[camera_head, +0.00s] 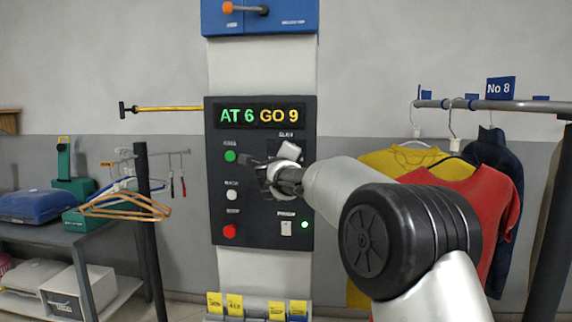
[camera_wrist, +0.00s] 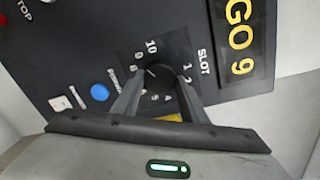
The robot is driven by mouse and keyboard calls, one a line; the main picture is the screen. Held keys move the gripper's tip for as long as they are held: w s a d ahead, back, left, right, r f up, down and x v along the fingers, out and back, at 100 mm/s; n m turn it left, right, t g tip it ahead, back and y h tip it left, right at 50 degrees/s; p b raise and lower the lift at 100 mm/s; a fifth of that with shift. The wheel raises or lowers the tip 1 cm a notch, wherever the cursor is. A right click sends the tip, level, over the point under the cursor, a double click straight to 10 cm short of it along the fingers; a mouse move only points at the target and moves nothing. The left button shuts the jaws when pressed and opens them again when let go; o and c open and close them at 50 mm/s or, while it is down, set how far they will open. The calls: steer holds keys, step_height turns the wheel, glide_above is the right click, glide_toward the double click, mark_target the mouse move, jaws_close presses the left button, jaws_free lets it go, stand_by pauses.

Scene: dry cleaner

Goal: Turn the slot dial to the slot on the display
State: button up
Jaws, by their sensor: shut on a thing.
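The display (camera_head: 261,115) on the dark control panel (camera_head: 217,185) reads AT 6 in green and GO 9 in yellow. Part of the display, with GO 9, also shows in the wrist view (camera_wrist: 240,40). The slot dial (camera_wrist: 157,76) is a dark round knob ringed by white numbers; 10, 9, 8, 1 and 2 are legible, the lower ones partly covered. A short pale mark shows on its upper left, but its exact reading is unclear. My gripper (camera_wrist: 157,88) is shut on the dial, one finger on either side. In the head view, my gripper (camera_head: 277,180) hides most of the dial.
Green (camera_head: 230,156), white (camera_head: 232,195) and red (camera_head: 229,231) buttons line the panel's left side. A white switch (camera_head: 286,228) sits below my gripper. A clothes rail (camera_head: 500,105) with shirts stands right; a shelf (camera_head: 40,235) and hangers (camera_head: 125,207) are left.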

steer(key=o, duration=1)
steer(key=shift+o, duration=0.2)
steer(key=s+r+b, duration=0.1)
steer(key=s, duration=1.6)
steer(key=shift+s+b, duration=0.2)
steer(key=shift+b, duration=0.1)
steer(key=shift+r, duration=0.1)
